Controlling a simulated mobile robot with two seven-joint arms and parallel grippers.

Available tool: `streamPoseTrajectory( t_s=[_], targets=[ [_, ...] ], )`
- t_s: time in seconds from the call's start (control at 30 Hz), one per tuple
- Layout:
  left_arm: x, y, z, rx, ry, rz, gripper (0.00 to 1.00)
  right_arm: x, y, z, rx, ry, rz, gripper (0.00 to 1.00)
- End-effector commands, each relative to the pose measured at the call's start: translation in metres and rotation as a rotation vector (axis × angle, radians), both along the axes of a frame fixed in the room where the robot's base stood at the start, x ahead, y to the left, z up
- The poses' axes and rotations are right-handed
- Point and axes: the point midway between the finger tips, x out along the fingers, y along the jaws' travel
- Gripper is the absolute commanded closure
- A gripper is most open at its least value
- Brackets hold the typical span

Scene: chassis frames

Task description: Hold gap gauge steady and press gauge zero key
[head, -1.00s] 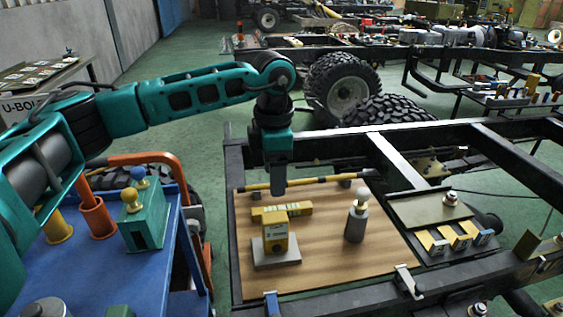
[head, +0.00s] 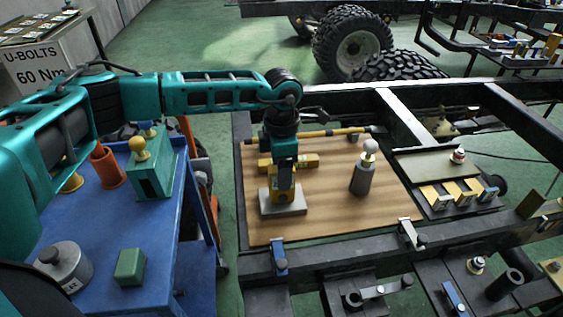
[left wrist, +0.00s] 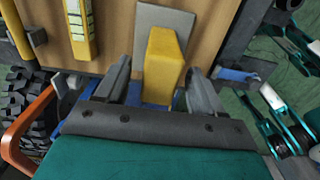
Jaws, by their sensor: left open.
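The gap gauge (head: 268,195) is a small yellow upright body on a grey base plate (head: 284,210), standing on a wooden board. My left gripper (head: 285,186) points down right at it and covers part of it in the head view. In the left wrist view, the yellow gauge body (left wrist: 163,68) stands between the two spread fingers of my left gripper (left wrist: 158,70). Gaps show beside the fingers, so it is open around the gauge. I cannot make out the zero key. My right gripper is not in view.
A blue cart (head: 95,225) with a teal box (head: 150,175) is at left. Dark chassis rails border the board.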

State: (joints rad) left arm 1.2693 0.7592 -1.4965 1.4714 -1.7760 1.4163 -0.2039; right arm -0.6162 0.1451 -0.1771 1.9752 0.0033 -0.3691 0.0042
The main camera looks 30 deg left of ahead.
Motion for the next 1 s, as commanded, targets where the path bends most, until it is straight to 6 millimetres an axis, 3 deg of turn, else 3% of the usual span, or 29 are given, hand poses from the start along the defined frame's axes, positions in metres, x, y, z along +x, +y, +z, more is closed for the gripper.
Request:
streamPoseTrajectory(
  t_s=[0.13, 0.77, 1.0],
  targets=[
    [0.0000, -0.0001, 0.0000, 0.000, 0.000, 0.000, 0.33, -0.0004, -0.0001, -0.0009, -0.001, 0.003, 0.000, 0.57],
    [0.0000, -0.0001, 0.0004, 0.000, 0.000, 0.000, 0.93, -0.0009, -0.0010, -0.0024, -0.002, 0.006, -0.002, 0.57],
    [0.0000, -0.0001, 0.0005, 0.000, 0.000, 0.000, 0.93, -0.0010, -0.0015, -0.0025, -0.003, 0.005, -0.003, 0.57]
  ],
)
